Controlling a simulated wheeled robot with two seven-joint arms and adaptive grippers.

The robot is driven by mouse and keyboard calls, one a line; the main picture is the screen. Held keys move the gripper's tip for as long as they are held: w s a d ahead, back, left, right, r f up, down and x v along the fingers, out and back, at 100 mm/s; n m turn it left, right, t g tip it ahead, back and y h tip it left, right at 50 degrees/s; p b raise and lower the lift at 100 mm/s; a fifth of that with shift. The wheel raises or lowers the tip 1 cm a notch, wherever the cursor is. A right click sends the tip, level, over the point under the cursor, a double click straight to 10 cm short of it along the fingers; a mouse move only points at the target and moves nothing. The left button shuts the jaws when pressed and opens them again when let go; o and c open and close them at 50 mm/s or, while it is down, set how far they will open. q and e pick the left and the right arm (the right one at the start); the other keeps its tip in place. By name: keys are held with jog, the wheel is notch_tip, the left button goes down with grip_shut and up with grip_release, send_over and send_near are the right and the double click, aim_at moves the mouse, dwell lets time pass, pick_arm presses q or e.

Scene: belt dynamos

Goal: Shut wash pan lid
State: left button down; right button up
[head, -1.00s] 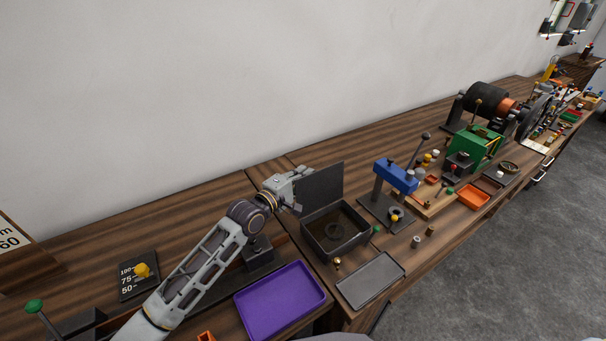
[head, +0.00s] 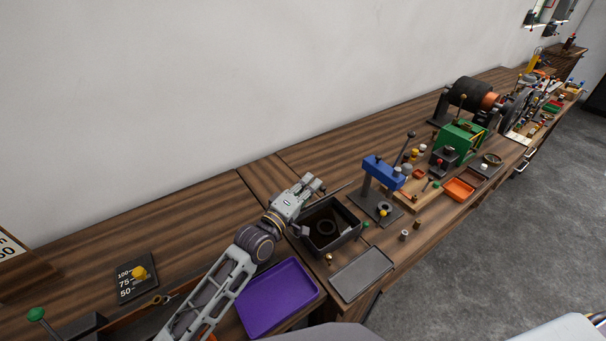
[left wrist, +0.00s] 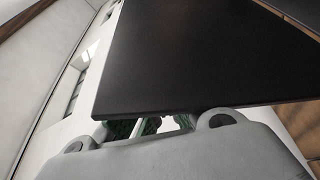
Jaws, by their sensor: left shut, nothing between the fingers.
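The wash pan (head: 357,232) is a black open box on the bench, with a round ring-like shape inside. Its dark lid (head: 338,189) is at the pan's back edge, tilted partway forward and seen nearly edge-on in the head view. In the left wrist view the lid (left wrist: 200,55) fills much of the picture as a flat black panel close before the gripper. My left gripper (head: 313,183) is shut and empty, behind the lid at its left end. I cannot tell whether it touches the lid. My right gripper is not in view.
A purple tray (head: 279,300) and a grey tray (head: 361,275) lie in front of the pan. A blue press (head: 383,171) with a lever stands close to its right. Small brass and green-topped parts lie nearby. The bench behind the pan is clear.

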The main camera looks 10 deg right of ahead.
aim_at(322, 190)
pick_arm(q)
jog(key=s, duration=0.1)
jog(key=s+d+p, duration=0.1)
jog(key=s+f, duration=0.1)
jog(key=shift+s+d, duration=0.25)
jog(key=shift+s, duration=0.1)
jog(key=s+d+f+m+b, duration=0.1)
jog(key=s+d+f+b, duration=0.1)
jog(key=s+f, duration=0.3)
jog(key=shift+s+f+m+h, duration=0.2)
jog(key=shift+f+m+h, duration=0.1)
jog(key=shift+f, duration=0.3)
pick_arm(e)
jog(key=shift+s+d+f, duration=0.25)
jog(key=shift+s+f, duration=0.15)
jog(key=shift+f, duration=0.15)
pick_arm(q)
jog(key=shift+d+b, duration=0.1)
jog(key=shift+b, duration=0.2)
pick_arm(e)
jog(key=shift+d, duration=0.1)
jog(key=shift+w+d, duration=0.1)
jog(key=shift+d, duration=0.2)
pick_arm(q)
jog(key=shift+s+f, duration=0.1)
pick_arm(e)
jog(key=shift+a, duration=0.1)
